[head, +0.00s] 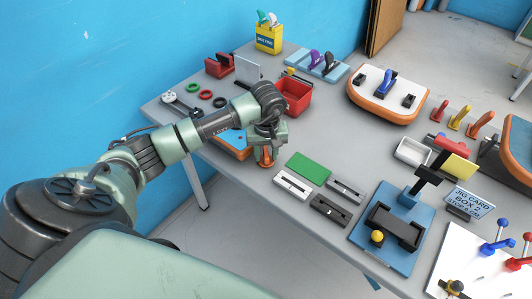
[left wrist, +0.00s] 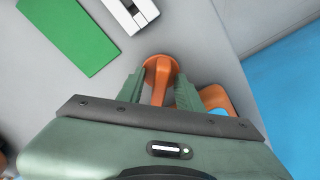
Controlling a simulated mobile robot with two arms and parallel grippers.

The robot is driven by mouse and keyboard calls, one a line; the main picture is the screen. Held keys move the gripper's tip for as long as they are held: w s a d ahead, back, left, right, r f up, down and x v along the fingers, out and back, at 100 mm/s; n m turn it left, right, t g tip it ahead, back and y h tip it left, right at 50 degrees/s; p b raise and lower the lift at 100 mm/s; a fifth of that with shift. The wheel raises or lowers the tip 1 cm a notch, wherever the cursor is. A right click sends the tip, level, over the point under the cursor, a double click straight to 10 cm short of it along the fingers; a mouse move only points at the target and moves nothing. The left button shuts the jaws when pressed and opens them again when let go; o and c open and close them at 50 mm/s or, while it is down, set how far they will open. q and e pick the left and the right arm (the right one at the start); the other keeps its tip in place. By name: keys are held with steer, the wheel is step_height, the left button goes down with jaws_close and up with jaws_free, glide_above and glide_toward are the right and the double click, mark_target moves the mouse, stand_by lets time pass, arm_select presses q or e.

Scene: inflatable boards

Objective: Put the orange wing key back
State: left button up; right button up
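An orange key-like piece (head: 265,157) with a round foot stands at the table's front edge, under my left gripper (head: 266,140). In the left wrist view, its round orange foot (left wrist: 160,63) lies beyond the fingertips, and its stem runs back between them. My left gripper (left wrist: 160,88) is open around the stem, with a narrow gap seeming to show on each side. Another orange key (head: 480,124) stands in a row with a red key (head: 440,110) and a yellow key (head: 458,117) at the right. My right gripper is not visible.
Beside the left gripper lie a green card (head: 308,167), a white slotted block (head: 292,185) and dark blocks. Behind it is a red bin (head: 293,95). An orange-edged board (head: 362,103) holds a blue key (head: 386,83). A blue stand (head: 395,250) is at front right.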

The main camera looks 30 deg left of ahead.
mark_target(267, 155)
arm_select(q)
steer(key=shift+r, duration=0.1)
steer(key=shift+r, duration=0.25)
step_height(267, 155, up, 12)
steer(key=s+d+b, duration=0.1)
steer(key=b, duration=0.1)
steer(key=shift+f+b, duration=0.25)
steer(key=shift+b, duration=0.15)
steer(key=shift+s, duration=0.1)
